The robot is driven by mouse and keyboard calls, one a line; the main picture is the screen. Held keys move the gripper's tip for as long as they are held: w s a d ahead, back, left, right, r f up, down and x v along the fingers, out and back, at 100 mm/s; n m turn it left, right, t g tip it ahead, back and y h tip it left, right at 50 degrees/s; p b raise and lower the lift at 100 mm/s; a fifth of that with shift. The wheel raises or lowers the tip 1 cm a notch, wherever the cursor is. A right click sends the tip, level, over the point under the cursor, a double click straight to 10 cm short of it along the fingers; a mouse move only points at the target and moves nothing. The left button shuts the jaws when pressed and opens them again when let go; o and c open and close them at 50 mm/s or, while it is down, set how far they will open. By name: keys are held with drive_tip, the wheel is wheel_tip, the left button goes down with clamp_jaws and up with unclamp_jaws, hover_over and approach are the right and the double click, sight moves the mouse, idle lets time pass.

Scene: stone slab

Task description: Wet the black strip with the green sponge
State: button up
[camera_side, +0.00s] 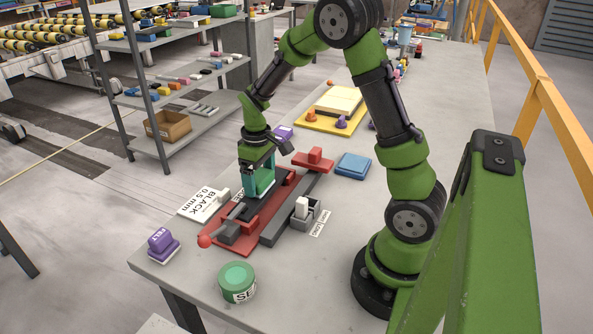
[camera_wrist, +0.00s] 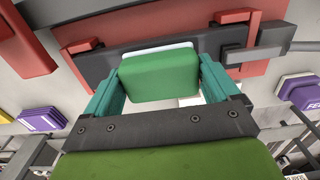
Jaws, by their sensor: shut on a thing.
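My gripper (camera_side: 259,188) is shut on the green sponge (camera_wrist: 160,76), which sits between its two teal fingers. A white layer shows along the sponge's far edge in the wrist view. The black strip (camera_wrist: 215,42) lies along a red fixture (camera_wrist: 140,52), between red clamp pieces. In the side view the fixture (camera_side: 224,207) lies near the table's front, and my gripper is over its middle. The sponge hides part of the strip. I cannot tell whether the sponge touches it.
A white card reading "BLACK 0.5 mm" (camera_side: 200,204) lies left of the fixture. A purple felt block (camera_side: 162,245), a green tin (camera_side: 238,282) and a blue pad (camera_side: 353,164) stand around it. A grey rail with a red block (camera_side: 314,160) runs alongside.

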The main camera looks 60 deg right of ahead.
sight(267, 168)
drive_tip(key=shift+a+f, duration=0.1)
drive_tip(key=shift+a, duration=1.65)
drive_tip(key=shift+d, duration=3.65)
drive_tip(key=shift+a+f, duration=0.15)
drive_tip(key=shift+a, duration=1.7)
drive_tip(key=shift+a+f, duration=0.15)
drive_tip(key=shift+a, duration=1.7)
drive_tip(key=shift+d+r, duration=0.15)
drive_tip(key=shift+d, duration=3.65)
drive_tip(key=shift+r, duration=2.9)
